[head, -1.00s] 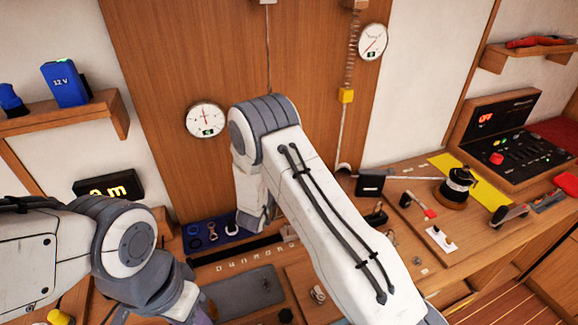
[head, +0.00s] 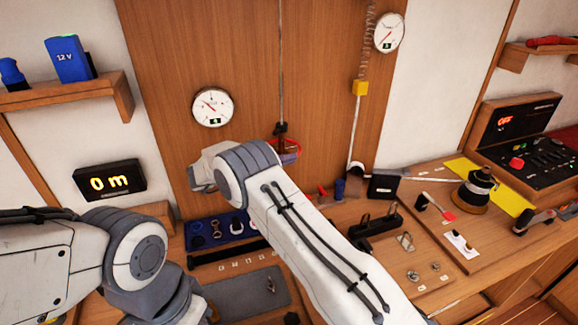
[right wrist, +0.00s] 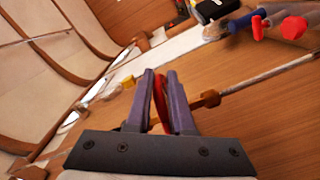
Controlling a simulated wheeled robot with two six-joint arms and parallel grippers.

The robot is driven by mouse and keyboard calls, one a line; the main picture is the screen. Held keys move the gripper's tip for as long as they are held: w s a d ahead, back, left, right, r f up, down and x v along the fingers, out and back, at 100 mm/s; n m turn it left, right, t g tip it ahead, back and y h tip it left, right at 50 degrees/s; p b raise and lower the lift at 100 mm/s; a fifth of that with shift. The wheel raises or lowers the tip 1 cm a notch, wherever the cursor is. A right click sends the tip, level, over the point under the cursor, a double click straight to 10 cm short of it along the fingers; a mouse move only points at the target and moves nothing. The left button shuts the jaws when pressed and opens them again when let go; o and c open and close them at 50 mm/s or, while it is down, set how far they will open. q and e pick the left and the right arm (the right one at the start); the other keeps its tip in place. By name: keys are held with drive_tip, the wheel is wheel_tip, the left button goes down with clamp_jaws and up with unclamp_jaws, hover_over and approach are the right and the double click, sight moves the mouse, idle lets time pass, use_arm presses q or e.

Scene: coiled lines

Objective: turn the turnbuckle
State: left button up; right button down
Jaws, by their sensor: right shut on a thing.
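The turnbuckle is a dark fitting (head: 281,130) on a thin upright wire against the wood panel in the head view, with a curved red part (head: 291,149) just below it. My right arm covers what lies lower. In the right wrist view my right gripper (right wrist: 160,74) is shut on the red part (right wrist: 158,104), which shows between its purple fingers. A bronze-brown fitting (right wrist: 206,100) on a metal rod is right beside the fingers. My left arm is at the lower left of the head view; its gripper fingers are not visible.
A round gauge (head: 212,106) is left of the wire; another gauge (head: 389,32) is at upper right, by a spring with a yellow block (head: 360,88). A display (head: 110,181) reads 0 m.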

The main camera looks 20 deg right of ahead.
drive_tip(key=shift+w+a+r+m+g+b, duration=0.1)
drive_tip(key=shift+r+m+g+b, duration=0.05)
drive_tip(key=shift+m+g+b, duration=0.2)
drive_tip(key=shift+w+a+r+m+g+b, duration=0.1)
drive_tip(key=shift+m+g, duration=0.15)
drive_tip(key=shift+g, duration=0.2)
drive_tip(key=shift+r, duration=0.1)
drive_tip(key=c, duration=0.8)
unclamp_jaws()
drive_tip(key=shift+c, duration=0.2)
drive_tip(key=shift+f, duration=0.2)
